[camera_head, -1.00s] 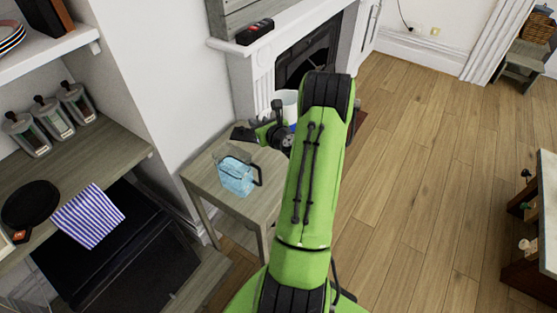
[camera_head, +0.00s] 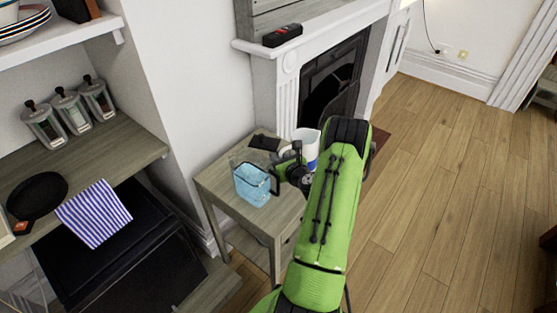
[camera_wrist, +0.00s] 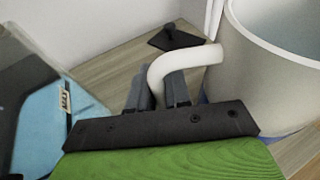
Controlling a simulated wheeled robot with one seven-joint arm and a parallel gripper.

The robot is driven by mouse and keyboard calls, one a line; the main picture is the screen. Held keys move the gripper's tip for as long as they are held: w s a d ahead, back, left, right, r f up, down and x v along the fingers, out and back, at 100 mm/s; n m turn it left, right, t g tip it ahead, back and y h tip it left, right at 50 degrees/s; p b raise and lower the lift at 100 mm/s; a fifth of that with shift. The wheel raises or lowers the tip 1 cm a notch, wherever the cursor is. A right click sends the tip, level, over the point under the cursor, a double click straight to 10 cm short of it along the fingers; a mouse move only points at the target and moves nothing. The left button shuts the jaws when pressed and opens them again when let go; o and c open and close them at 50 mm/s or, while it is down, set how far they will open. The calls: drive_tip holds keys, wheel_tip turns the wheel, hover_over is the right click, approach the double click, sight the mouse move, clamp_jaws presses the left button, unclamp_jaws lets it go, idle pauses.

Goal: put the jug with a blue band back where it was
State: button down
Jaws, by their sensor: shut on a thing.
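The white jug with a blue band (camera_head: 311,146) is at the back right of the small wooden side table (camera_head: 222,193), partly hidden by my arm. In the wrist view, the jug (camera_wrist: 262,75) is large at the right, upright, with blue low on its side. My gripper (camera_wrist: 163,90) is shut on the jug's curved white handle (camera_wrist: 183,62). In the head view, my gripper (camera_head: 292,165) is beside the jug, partly hidden. Whether the jug's base touches the tabletop cannot be told.
A light-blue clear pitcher (camera_head: 254,187) with a dark handle stands close left of my gripper. A flat black item (camera_head: 264,142) lies at the table's back. The fireplace (camera_head: 322,85) stands behind; open wood floor (camera_head: 450,200) lies to the right.

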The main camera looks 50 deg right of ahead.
drive_tip(key=shift+r, duration=0.15)
drive_tip(key=c, duration=1.1)
unclamp_jaws()
drive_tip(key=shift+f, duration=0.2)
drive_tip(key=shift+r, duration=0.15)
drive_tip(key=v, duration=1.2)
